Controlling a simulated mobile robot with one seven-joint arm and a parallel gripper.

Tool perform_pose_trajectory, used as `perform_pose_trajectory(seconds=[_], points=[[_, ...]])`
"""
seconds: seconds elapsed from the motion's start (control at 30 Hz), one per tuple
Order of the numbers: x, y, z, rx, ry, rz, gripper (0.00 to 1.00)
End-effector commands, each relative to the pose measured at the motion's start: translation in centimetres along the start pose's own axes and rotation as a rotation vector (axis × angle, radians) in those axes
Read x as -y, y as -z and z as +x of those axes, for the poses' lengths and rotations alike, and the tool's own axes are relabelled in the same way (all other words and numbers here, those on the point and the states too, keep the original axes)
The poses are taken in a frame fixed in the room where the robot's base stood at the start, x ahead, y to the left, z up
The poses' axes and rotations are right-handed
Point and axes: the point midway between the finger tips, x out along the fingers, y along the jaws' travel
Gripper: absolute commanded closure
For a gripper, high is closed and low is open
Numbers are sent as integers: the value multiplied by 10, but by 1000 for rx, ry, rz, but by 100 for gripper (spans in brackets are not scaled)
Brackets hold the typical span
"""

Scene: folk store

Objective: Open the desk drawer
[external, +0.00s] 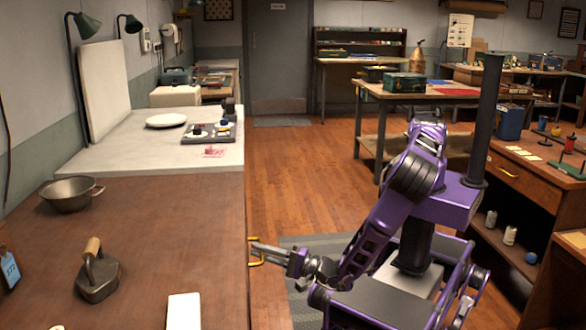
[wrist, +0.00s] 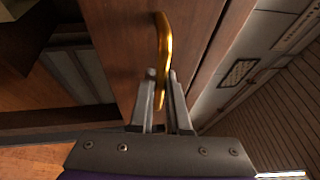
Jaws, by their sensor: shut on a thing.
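The brown wooden desk (external: 165,235) fills the lower left of the external view. A brass drawer handle (external: 256,263) sticks out from its right side, and it also shows in the wrist view (wrist: 162,45) as a curved bar on a wooden front (wrist: 115,45). My gripper (external: 257,247) is at this handle, with its fingers (wrist: 163,90) on either side of the bar's near end, shut on it. Most of the drawer front is hidden by the desk edge in the external view, so I cannot tell whether the drawer stands out.
A metal pan (external: 70,194), an old iron (external: 97,275) and a white block (external: 183,310) stand on the desk. A cabinet (external: 520,180) with another brass handle stands at the right, behind my arm. The wooden floor (external: 290,165) between them is mostly clear.

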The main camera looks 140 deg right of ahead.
Motion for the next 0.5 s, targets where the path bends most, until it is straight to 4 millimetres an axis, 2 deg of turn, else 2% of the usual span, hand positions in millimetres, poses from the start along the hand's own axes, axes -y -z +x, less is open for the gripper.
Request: perform_pose_trajectory(seconds=[0.27, 0.5], points=[[12, 19, -51, 7, -4, -5, 100], [23, 44, -110, 7, -4, -3, 100]])
